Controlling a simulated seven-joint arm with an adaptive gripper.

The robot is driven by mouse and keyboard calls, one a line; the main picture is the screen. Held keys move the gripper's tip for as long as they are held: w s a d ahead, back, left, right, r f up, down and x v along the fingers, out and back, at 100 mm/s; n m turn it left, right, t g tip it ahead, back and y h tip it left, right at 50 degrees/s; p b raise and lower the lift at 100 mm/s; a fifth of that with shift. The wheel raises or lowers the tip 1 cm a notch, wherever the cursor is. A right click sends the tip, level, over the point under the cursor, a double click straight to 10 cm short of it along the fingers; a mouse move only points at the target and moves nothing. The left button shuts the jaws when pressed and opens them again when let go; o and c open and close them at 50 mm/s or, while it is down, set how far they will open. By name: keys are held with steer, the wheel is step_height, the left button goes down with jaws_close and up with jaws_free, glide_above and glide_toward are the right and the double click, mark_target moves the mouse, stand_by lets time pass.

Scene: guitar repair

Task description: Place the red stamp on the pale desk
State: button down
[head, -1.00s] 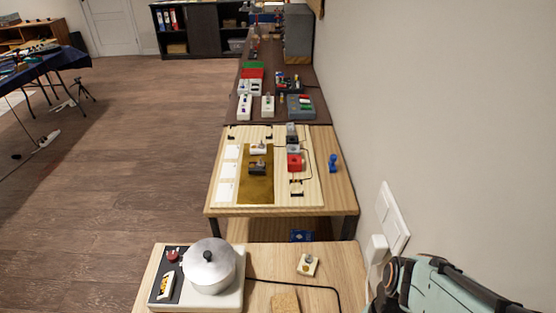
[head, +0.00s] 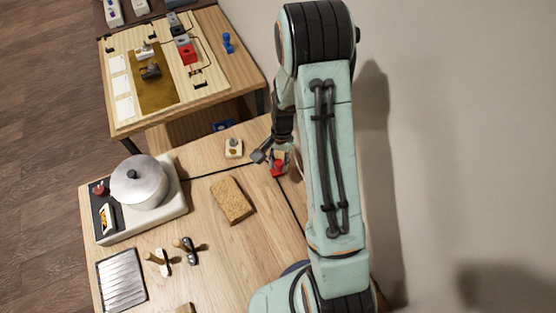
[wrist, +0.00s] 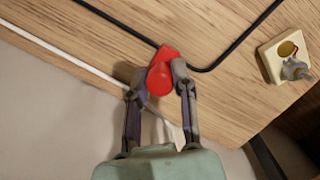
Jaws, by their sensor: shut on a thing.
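The red stamp (wrist: 160,78) is between the fingertips of my gripper (wrist: 158,85), which is shut on it. In the head view the red stamp (head: 278,168) shows as a small red shape at my gripper (head: 272,160), near the right edge of the pale desk (head: 255,237). In the wrist view it appears close over the wood (wrist: 215,28) beside a black cable. I cannot tell whether it touches the surface.
A cream block with a metal part (head: 234,148) lies left of my gripper. A cork block (head: 231,200), a hot plate with a silver pot (head: 140,183), wooden-handled tools (head: 186,248) and a ridged metal plate (head: 121,280) are farther left. A wall stands at right.

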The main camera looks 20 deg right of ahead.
steer(key=shift+f, duration=0.25)
steer(key=shift+f, duration=0.15)
steer(key=c, duration=0.9)
jaws_free()
step_height(320, 180, up, 12)
steer(key=w+d, duration=0.1)
steer(key=s+a+r+n, duration=0.3)
steer(key=s, duration=0.3)
steer(key=s+a+r+n, duration=0.3)
steer(key=s, duration=0.4)
steer(key=s+a+r+n+t, duration=0.1)
steer(key=s+a+r+n, duration=0.2)
steer(key=s, duration=0.3)
steer(key=shift+s+a+r+n, duration=0.2)
steer(key=shift+r+n, duration=0.3)
steer(key=shift+n, duration=0.1)
